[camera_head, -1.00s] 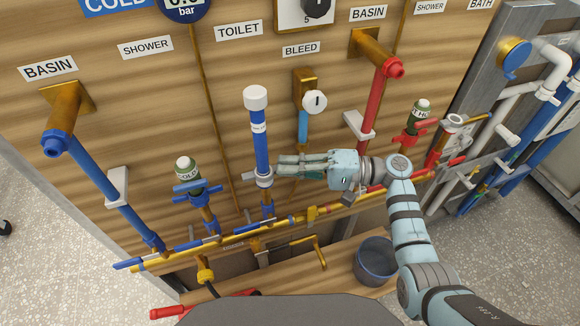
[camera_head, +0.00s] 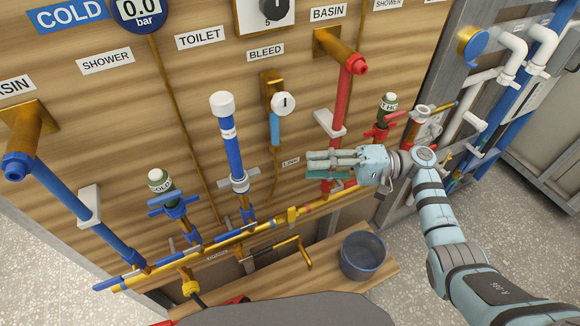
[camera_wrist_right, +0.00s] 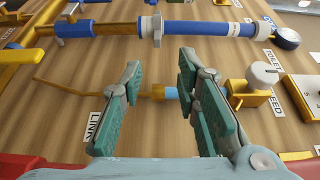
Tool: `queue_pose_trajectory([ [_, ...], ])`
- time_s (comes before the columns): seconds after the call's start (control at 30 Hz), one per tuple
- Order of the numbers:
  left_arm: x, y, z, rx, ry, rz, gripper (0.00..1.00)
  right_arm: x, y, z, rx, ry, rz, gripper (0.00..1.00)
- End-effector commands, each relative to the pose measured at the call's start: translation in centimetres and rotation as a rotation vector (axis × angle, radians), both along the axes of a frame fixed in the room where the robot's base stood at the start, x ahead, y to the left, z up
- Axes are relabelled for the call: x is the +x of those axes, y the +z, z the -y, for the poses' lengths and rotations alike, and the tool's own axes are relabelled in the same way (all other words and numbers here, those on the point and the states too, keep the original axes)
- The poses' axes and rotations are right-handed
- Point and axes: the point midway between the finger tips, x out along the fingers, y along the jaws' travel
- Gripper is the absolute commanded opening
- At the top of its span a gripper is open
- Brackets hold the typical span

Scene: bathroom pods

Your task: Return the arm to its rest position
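My right gripper (camera_head: 312,164) reaches in from the right in the head view, in front of the wooden panel near the LINK label (camera_head: 291,162). In the right wrist view my right gripper (camera_wrist_right: 162,72) shows its two green-padded fingers spread apart with nothing held between them. The blue toilet pipe (camera_head: 233,155) with a white cap stands upright to the left of the fingertips, apart from them. In the wrist view this blue pipe (camera_wrist_right: 205,28) lies across the top, beyond the fingertips. My left gripper is not in view.
The red basin pipe (camera_head: 342,102) and green-capped hot valve (camera_head: 387,104) are close to the right gripper. A yellow horizontal pipe (camera_head: 250,231) runs below. A dark bucket (camera_head: 363,256) stands on the wooden ledge (camera_head: 310,278). Open floor (camera_head: 405,240) lies at the right.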

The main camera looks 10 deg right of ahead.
Motion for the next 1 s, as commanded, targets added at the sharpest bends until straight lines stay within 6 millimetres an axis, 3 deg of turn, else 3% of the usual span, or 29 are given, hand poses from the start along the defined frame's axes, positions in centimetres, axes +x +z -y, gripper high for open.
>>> queue_pose_trajectory([
  [0.13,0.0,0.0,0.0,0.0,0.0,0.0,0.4,-0.1,0.1,0.8,0.002,0.0,0.001,0.29],
  [0.53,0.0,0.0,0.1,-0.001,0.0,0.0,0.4,-0.1,0.0,0.8,0.0,0.0,0.0,0.29],
  [0.63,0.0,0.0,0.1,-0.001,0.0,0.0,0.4,0.2,-1.7,0.7,-0.028,-0.031,-0.031,0.29],
  [0.67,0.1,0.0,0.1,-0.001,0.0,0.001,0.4,0.3,-3.0,0.6,-0.05,-0.051,-0.053,0.29],
  [0.77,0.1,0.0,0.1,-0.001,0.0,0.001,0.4,0.4,-10.0,0.8,-0.181,-0.162,-0.163,0.29],
  [0.83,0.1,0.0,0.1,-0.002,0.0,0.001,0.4,-0.7,-17.1,1.5,-0.327,-0.253,-0.255,0.29],
  [0.93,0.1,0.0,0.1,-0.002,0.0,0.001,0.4,-4.7,-27.7,3.6,-0.582,-0.36,-0.362,0.29],
  [1.0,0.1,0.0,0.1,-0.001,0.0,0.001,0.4,-8.9,-34.2,5.6,-0.774,-0.4,-0.404,0.29],
])
